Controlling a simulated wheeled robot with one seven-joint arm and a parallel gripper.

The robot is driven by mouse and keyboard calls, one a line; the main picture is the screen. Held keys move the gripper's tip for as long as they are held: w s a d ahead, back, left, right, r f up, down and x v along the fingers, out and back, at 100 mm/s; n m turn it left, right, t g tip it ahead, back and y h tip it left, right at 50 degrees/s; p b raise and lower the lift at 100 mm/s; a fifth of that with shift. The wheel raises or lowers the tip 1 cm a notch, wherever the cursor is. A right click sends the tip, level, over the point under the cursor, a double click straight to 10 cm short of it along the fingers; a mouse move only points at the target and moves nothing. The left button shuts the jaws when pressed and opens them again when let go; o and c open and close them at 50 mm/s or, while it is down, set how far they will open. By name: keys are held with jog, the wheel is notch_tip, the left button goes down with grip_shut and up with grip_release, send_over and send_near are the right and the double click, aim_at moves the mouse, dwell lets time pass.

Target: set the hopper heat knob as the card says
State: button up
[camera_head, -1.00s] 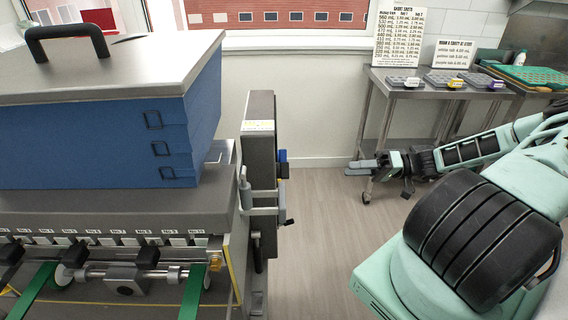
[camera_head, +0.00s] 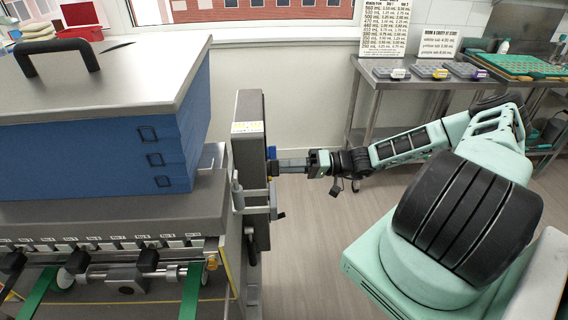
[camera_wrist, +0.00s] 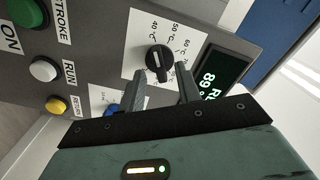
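The control panel (camera_wrist: 90,45) fills the upper left of the wrist view. On it a black heat knob (camera_wrist: 158,58) sits on a white dial plate (camera_wrist: 138,32) marked in °C, including 40, 50 and 60. My gripper (camera_wrist: 161,70) is open, its fingertips at either side of the knob's near edge; I cannot tell if they touch it. In the head view my gripper (camera_head: 281,167) reaches the panel's right face.
A blue knob (camera_wrist: 111,109) is partly behind my gripper. Green, white and yellow buttons (camera_wrist: 55,105) lie to the left. The blue hopper (camera_head: 95,150) stands on the depositor, left of the panel. A steel table (camera_head: 400,84) with trays stands behind my arm.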

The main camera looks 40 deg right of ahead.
jog(key=shift+x, duration=0.75)
grip_shut()
